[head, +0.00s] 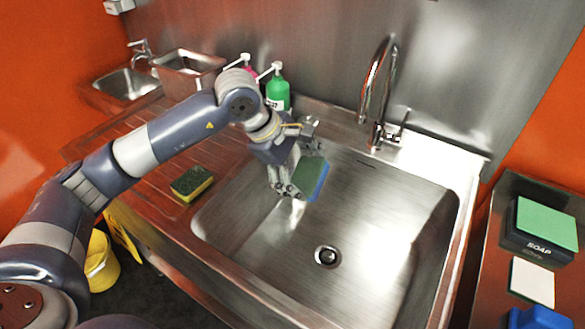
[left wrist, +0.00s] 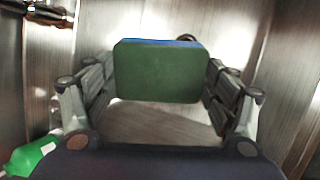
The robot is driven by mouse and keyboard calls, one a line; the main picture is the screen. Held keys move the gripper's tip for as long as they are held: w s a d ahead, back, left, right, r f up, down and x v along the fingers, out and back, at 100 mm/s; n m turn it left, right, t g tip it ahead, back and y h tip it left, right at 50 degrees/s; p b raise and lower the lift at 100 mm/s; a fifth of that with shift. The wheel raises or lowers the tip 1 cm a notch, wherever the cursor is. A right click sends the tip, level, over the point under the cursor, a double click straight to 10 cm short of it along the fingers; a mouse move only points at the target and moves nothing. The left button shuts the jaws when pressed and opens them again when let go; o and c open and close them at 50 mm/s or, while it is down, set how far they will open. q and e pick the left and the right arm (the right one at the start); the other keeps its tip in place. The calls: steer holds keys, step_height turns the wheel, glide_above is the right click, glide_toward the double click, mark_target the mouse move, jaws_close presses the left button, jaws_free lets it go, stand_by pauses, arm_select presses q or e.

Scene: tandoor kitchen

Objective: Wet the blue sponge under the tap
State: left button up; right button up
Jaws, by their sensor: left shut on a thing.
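The blue sponge (head: 312,178) has a dark green scouring face and a blue side. My left gripper (head: 293,185) is shut on it and holds it over the left part of the sink basin (head: 375,225). In the left wrist view the sponge's green face (left wrist: 160,72) sits between the two fingers (left wrist: 158,85), with a thin blue edge at its top. The tap (head: 378,90) stands at the back of the sink, to the right of the sponge and apart from it. I see no water stream from its spout. My right gripper is not in view.
A yellow and green sponge (head: 192,183) lies on the drainboard left of the basin. A green bottle (head: 277,92) and a pink one stand behind my left arm. A soap box (head: 540,230) and a white pad (head: 532,281) are on the right-hand counter.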

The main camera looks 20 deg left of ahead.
mark_target(316, 168)
arm_select(q)
steer(key=shift+w+d+f, duration=0.2)
steer(key=shift+w+d, duration=0.65)
steer(key=shift+d, duration=0.2)
steer(key=shift+w+d+f+p, duration=0.1)
steer(key=shift+w+d+p, duration=0.15)
steer(key=shift+d+p, duration=0.05)
steer(key=w+d+f+b, duration=0.1)
steer(key=w+d, duration=0.3)
steer(key=d, duration=0.1)
steer(key=shift+w+f+b, duration=0.25)
steer(key=shift+w+b, duration=0.05)
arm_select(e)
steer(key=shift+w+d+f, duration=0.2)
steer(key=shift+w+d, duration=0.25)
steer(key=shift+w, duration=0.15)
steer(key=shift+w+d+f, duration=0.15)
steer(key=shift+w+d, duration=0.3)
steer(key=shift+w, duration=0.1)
